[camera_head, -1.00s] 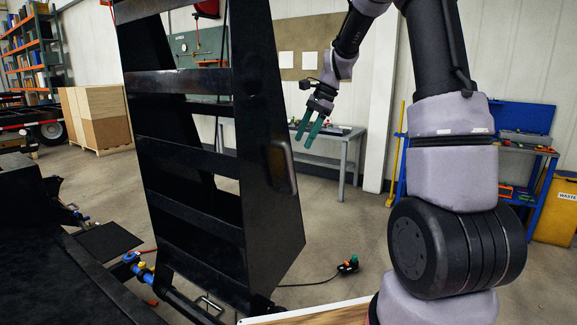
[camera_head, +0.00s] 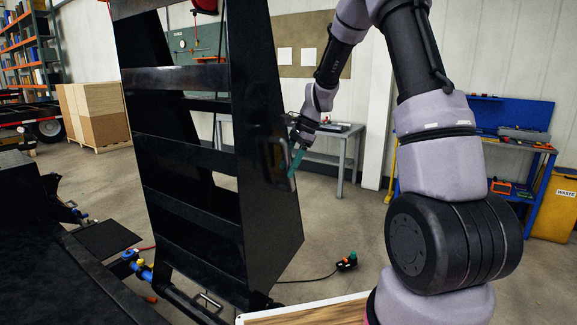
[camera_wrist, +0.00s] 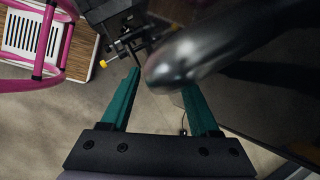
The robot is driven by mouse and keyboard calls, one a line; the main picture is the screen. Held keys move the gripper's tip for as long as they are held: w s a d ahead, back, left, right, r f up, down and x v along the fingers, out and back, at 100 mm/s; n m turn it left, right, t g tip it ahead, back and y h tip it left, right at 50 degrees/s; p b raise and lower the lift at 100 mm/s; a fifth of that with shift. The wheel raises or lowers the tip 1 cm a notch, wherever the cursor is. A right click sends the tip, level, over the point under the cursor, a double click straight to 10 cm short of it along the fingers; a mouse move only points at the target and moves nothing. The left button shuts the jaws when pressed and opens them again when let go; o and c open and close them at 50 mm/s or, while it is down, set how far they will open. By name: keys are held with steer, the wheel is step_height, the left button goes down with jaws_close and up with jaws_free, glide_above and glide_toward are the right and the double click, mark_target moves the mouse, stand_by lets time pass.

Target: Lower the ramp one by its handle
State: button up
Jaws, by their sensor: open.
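The black ramp (camera_head: 190,205) stands upright in the head view, with several cross-bars and open slots. Its handle (camera_head: 280,158) is a dark bar on the ramp's right side face, partly hidden by my gripper. My gripper (camera_head: 294,165) has teal fingers and is close beside the handle. In the wrist view the handle (camera_wrist: 205,48) looms large as a dark rounded bar just beyond the open teal fingers (camera_wrist: 160,92). It lies across the upper right, between the fingertips and overlapping the right one in the picture. I cannot tell whether they touch.
The black trailer bed (camera_head: 70,285) fills the lower left. A cable with a plug (camera_head: 346,262) lies on the floor right of the ramp. A grey workbench (camera_head: 335,140) and a blue bench (camera_head: 520,150) stand behind. Floor right of the ramp is mostly clear.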

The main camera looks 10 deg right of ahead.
steer(key=shift+c, duration=0.4)
jaws_close()
stand_by(1.0)
